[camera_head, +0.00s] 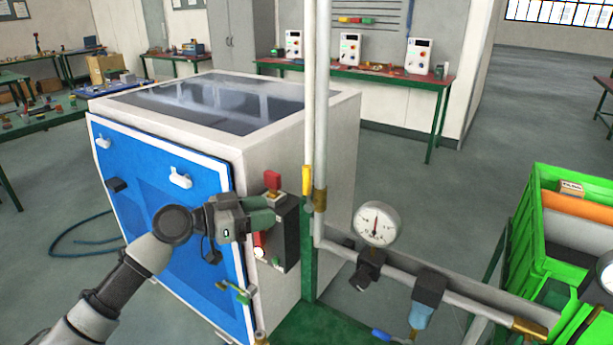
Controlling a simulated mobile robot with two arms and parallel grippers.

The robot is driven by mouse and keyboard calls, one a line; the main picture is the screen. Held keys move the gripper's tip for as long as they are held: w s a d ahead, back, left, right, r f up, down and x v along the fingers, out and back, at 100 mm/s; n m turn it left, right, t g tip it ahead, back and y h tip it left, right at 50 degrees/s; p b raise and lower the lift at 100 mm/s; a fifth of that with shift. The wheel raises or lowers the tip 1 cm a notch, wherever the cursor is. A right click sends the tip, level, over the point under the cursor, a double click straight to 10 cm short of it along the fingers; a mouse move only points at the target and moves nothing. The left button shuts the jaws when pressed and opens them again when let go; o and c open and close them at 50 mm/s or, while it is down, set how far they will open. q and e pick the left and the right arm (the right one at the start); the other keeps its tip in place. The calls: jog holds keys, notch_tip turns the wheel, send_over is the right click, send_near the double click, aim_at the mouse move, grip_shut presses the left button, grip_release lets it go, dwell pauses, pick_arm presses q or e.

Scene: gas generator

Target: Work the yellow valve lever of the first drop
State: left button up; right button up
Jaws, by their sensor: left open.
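The yellow valve lever (307,181) stands upright along the thin vertical pipe, right of the blue-doored cabinet. My left gripper (277,209) reaches in from the left in front of the cabinet's right front corner. Its green-grey fingers point right, toward the pipe, and are apart. No thing shows held between them. In the picture the fingertips end a little left of and below the lever, with a visible gap to it. They overlap the dark control box (288,240) on the cabinet's side. My right gripper is not in view.
A red knob (272,181) sits just above my left fingers. The thicker pipe (320,110) stands close to the right of the lever. A pressure gauge (376,223) and a lower pipe (455,297) lie to the right. A green crate (528,235) stands at the right.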

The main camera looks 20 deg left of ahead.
pick_arm(q)
jog(key=h, duration=0.1)
send_near(306, 190)
jog(key=r, duration=0.2)
jog(key=shift+m, duration=0.3)
jog(key=p+x, duration=0.2)
jog(key=x, duration=0.2)
jog(key=p+x, duration=0.2)
jog(key=x, duration=0.3)
jog(key=shift+w+r+p, duration=0.2)
jog(key=shift+w+p, duration=0.15)
jog(key=shift+w, duration=0.15)
jog(key=shift+w+d+f, duration=0.15)
jog(key=shift+w+d, duration=0.1)
jog(key=shift+d, duration=0.1)
grip_shut()
